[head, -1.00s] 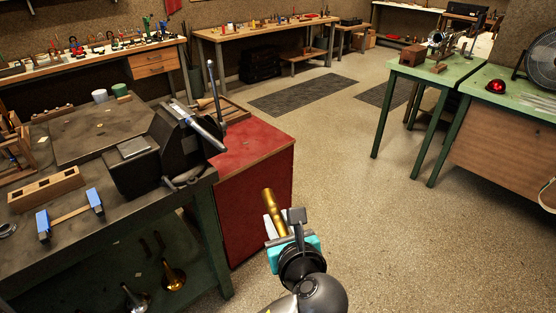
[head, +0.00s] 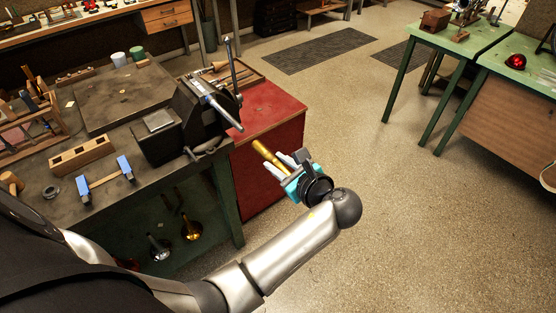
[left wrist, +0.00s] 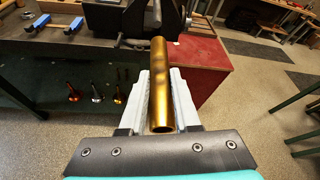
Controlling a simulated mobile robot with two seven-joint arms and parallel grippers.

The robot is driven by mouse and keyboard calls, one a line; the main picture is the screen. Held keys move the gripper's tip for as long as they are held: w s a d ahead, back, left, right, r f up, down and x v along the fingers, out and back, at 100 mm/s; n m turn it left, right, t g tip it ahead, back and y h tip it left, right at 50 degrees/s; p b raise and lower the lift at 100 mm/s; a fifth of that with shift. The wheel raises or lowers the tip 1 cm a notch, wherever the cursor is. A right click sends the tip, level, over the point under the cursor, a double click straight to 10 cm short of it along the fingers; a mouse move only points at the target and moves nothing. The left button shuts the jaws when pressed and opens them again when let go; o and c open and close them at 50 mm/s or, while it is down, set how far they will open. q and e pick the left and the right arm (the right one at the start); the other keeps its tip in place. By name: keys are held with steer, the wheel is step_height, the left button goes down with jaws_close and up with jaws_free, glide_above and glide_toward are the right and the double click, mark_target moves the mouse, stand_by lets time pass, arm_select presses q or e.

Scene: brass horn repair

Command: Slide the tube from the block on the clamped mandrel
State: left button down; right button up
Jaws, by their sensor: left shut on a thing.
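My left gripper (head: 281,164) is shut on a brass-coloured tube (head: 263,151), which points up and left toward the bench vise. In the left wrist view the tube (left wrist: 159,80) runs straight ahead between the pale fingers, its open near end facing the camera. A steel rod, apparently the mandrel (head: 222,110), is clamped in the black vise (head: 185,118) and juts out past the bench edge. The tube is apart from it in the head view. The wooden block (head: 82,155) with holes lies on the bench, left of the vise. My right gripper is out of view.
A red cabinet (head: 262,118) stands beside the bench, behind the tube. A blue-ended holder (head: 104,180) lies at the bench's front. Brass and silver horn parts (head: 190,230) are under the bench. The floor on the right is clear up to the green tables (head: 462,38).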

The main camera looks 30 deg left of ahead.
mark_target(265, 151)
arm_select(q)
steer(key=shift+r+p, duration=0.15)
steer(key=shift+p, duration=0.35)
steer(key=shift+a, duration=0.1)
steer(key=shift+w+a+p, duration=0.25)
steer(key=shift+w+a, duration=0.05)
steer(key=shift+a, duration=0.4)
steer(key=shift+w+a+p, duration=0.3)
steer(key=shift+a, duration=0.45)
steer(key=shift+w+a+p, duration=0.25)
steer(key=shift+w+a, duration=0.05)
steer(key=shift+a, duration=0.4)
steer(key=shift+p, duration=0.45)
steer(key=shift+p, duration=0.75)
